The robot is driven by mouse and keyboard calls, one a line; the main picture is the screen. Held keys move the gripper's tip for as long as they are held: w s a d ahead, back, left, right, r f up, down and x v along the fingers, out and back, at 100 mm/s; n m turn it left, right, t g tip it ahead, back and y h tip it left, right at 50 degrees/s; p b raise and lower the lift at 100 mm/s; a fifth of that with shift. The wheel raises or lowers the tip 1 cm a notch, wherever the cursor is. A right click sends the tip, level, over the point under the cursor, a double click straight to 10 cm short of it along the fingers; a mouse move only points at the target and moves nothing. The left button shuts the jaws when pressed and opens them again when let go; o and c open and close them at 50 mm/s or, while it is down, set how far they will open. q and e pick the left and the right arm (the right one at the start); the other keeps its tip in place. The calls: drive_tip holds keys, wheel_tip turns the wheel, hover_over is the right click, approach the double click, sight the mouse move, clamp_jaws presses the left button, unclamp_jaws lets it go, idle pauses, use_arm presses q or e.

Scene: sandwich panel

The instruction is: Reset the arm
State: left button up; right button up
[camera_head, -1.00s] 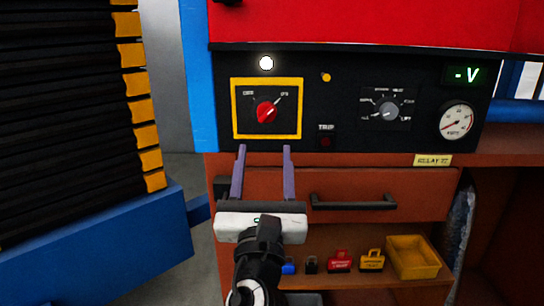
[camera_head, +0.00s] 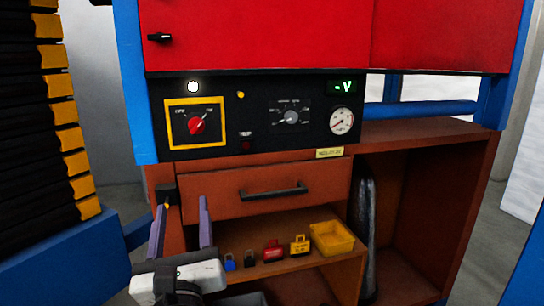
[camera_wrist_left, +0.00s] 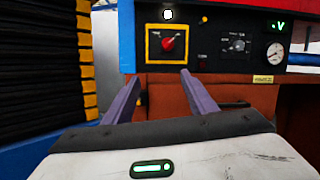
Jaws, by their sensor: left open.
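My left gripper (camera_head: 181,222) is at the lower left of the head view, in front of the brown cabinet's drawer. Its two purple fingers are apart with nothing between them; they also show in the left wrist view (camera_wrist_left: 157,95). Behind and above it is the black control panel (camera_head: 265,135). The panel has a red rotary knob (camera_head: 196,126) on a yellow-framed plate, a grey selector knob (camera_head: 291,117), a round gauge (camera_head: 342,121) and a lit green display (camera_head: 341,87). The gripper is clear of the red knob. My right gripper is not in view.
Below the closed drawer (camera_head: 265,190), a shelf holds blue, black, red and yellow padlocks and a yellow tray (camera_head: 332,238). A black stack with yellow edges (camera_head: 50,120) stands at the left. Red doors (camera_head: 255,35) are above the panel.

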use_arm(q)
drive_tip(key=s+f+n+g+h, duration=0.2)
drive_tip(key=s+f+n+g, duration=0.3)
drive_tip(key=f, duration=0.9)
drive_tip(key=s+f+n+g+h, duration=0.1)
drive_tip(key=f+n+g+h, duration=0.15)
drive_tip(key=f+n, duration=0.8)
drive_tip(key=s+f+n+g+h, duration=0.2)
drive_tip(key=s+f+n+g, duration=0.2)
drive_tip(key=s+f+n, duration=1)
drive_tip(key=s+f, duration=0.6)
drive_tip(key=f, duration=0.1)
drive_tip(key=shift+s+a+f+h, duration=0.15)
drive_tip(key=shift+a+f+h, duration=0.1)
drive_tip(key=shift+h, duration=0.1)
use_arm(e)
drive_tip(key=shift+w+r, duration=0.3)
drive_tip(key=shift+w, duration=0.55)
